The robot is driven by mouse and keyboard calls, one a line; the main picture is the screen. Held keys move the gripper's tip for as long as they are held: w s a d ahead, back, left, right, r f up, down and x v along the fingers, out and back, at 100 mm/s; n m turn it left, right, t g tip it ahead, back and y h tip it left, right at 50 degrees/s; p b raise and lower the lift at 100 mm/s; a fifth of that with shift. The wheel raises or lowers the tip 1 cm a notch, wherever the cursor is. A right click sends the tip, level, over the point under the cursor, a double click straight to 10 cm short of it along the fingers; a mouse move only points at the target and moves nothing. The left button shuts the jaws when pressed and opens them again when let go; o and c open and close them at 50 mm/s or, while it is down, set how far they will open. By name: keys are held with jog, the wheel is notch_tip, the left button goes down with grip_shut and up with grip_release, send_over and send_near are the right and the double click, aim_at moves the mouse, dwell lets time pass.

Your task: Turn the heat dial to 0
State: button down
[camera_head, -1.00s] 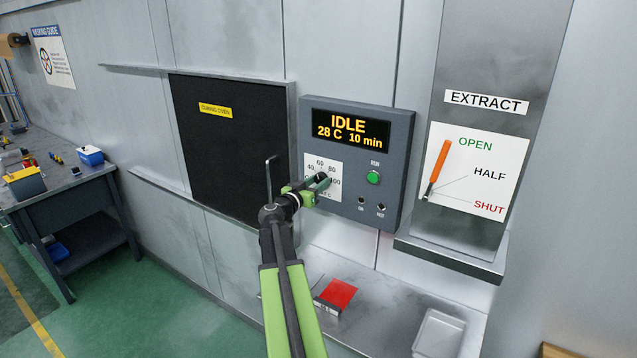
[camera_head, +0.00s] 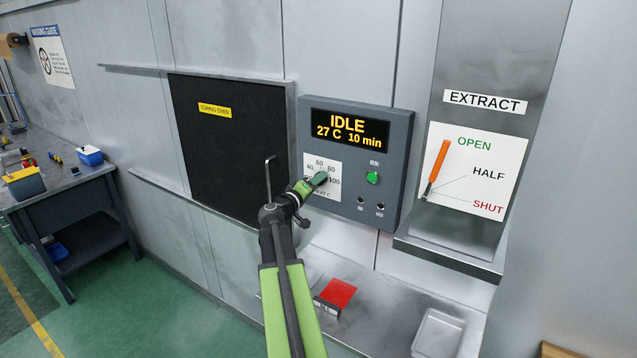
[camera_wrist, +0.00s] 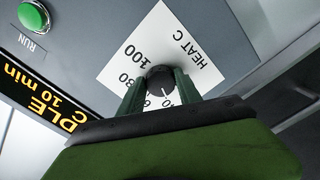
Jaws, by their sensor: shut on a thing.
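The heat dial is a round black knob on a white "HEAT C" plate. In the wrist view the dial (camera_wrist: 160,76) sits between the two dark green fingers of my gripper (camera_wrist: 158,90), which is shut on it. A white pointer line on the knob points toward the lower side of that view, near partly hidden numbers; I cannot tell the exact number. The 80 and 100 marks stay visible there. In the head view my gripper (camera_head: 320,180) covers most of the dial and the plate's lower left, where the 0 mark is hidden.
The control panel (camera_head: 398,215) has a display (camera_head: 350,131) reading IDLE, 27 C, 10 min, and a green RUN button (camera_head: 373,177) right of the dial. The dark oven door (camera_head: 225,150) is at left. The extract lever (camera_head: 437,165) is at right. A red-topped block (camera_head: 337,292) and tray (camera_head: 438,332) lie below.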

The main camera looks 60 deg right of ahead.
jog(key=shift+a+n, duration=0.1)
jog(key=shift+n, duration=4)
jog(key=c, duration=0.8)
grip_release()
jog(key=shift+r, duration=0.1)
jog(key=shift+c, duration=0.2)
jog(key=a, duration=1.7)
jog(key=shift+a, duration=0.2)
